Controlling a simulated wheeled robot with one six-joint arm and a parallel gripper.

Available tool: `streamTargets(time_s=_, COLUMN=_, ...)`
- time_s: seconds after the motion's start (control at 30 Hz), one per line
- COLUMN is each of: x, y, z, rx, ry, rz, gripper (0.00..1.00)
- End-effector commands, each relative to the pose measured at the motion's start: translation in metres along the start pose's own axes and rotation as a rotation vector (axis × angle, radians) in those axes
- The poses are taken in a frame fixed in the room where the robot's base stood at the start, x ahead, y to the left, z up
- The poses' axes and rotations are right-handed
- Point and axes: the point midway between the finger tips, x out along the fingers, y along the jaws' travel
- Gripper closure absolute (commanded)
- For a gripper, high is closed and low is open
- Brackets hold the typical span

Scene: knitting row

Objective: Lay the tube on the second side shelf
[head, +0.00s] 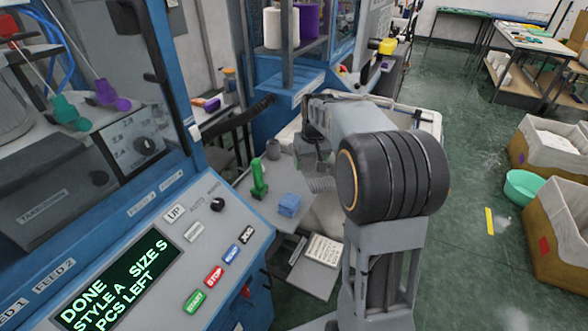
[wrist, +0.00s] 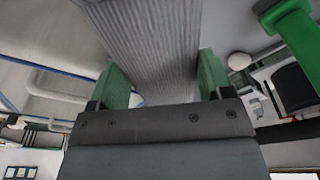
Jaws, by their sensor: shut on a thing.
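My gripper (wrist: 163,82) is shut on a grey ribbed knitted tube (wrist: 150,35), which lies between its two green fingers in the wrist view. In the head view my arm reaches forward beside the blue machine, and a bit of the grey ribbed tube (head: 320,184) shows below the wrist. The arm hides most of the gripper there. A grey side shelf (head: 245,205) sticks out from the machine, close to the left of the tube. A lower grey shelf (head: 312,277) shows beneath it. I cannot tell whether the tube touches a shelf, or which shelf is the second.
A green upright object (head: 259,178) and a folded blue piece (head: 289,204) are on the side shelf. The green object also shows in the wrist view (wrist: 292,50). A printed card (head: 324,250) lies low down. The machine panel (head: 150,270) stands left; crates (head: 556,240) stand right.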

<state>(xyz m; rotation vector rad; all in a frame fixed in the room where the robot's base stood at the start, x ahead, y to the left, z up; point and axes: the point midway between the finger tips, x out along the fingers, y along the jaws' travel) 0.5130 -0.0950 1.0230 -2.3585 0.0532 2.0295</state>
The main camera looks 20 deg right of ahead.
Motion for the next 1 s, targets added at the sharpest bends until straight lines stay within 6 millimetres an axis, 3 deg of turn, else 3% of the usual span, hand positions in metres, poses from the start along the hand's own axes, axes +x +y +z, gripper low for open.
streamTargets(time_s=0.1, x=0.019, y=-0.001, z=0.003, rx=-0.001, ry=-0.004, rz=-0.001, gripper=0.49)
streamTargets(time_s=0.33, x=0.036, y=-0.002, z=0.005, rx=-0.003, ry=-0.001, rz=-0.001, gripper=0.49)
streamTargets(time_s=0.6, x=0.074, y=-0.002, z=0.011, rx=-0.003, ry=-0.004, rz=-0.001, gripper=0.49)
streamTargets(time_s=1.0, x=0.082, y=-0.001, z=0.012, rx=-0.002, ry=0.000, rz=0.000, gripper=0.49)
